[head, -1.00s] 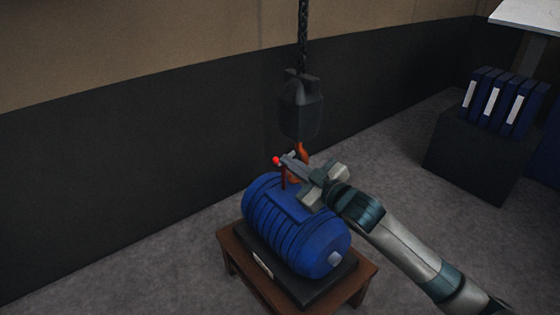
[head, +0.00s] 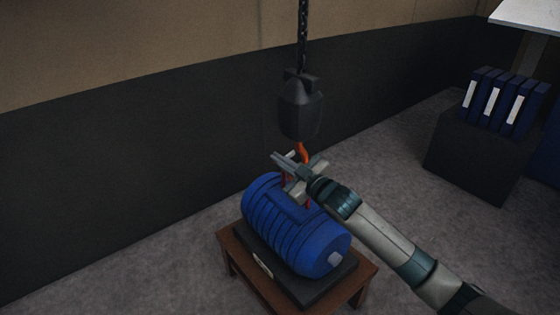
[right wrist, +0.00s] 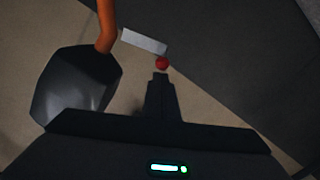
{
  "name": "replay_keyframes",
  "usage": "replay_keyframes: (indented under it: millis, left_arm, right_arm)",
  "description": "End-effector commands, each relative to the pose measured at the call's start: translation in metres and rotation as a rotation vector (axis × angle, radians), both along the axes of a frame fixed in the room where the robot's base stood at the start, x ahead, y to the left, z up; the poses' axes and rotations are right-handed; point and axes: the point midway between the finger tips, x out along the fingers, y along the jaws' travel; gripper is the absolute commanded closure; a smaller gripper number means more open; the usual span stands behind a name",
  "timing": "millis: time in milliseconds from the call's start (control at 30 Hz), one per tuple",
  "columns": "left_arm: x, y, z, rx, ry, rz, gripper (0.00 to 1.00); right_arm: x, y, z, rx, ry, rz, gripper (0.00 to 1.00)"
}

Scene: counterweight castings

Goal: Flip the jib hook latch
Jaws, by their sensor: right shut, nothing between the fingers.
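The orange jib hook (head: 303,151) hangs under its dark hook block (head: 300,108), above a blue ribbed casting (head: 298,236). My right gripper (head: 277,157) is shut and empty, beside the hook and partly in front of it. In the right wrist view the hook (right wrist: 105,25) shows at the top with the pale flat latch (right wrist: 143,42) reaching out from it. The latch's red knob (right wrist: 162,63) is just beyond my shut fingertips (right wrist: 160,78); I cannot tell if they touch. The knob is hidden in the head view. My left gripper is out of view.
The casting lies on a black base (head: 342,273) on a small brown table (head: 229,250). A chain (head: 302,40) rises from the block. At right, blue binders (head: 500,100) stand on a dark box (head: 478,158). The wall is behind; floor around the table is clear.

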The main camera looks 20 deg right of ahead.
Motion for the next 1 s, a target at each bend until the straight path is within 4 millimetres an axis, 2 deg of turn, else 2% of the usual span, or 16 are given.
replay_keyframes:
  millis: [467,700,1000]
  left_arm:
    - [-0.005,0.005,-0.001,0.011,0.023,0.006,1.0]
    - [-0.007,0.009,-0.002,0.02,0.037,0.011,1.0]
    - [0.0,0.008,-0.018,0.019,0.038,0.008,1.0]
  right_arm:
    - [-0.001,0.002,-0.006,-0.061,-0.021,0.0,1.0]
    - [-0.001,0.003,-0.018,-0.192,-0.068,0.0,1.0]
    - [-0.001,0.002,-0.042,-0.44,-0.158,0.001,1.0]
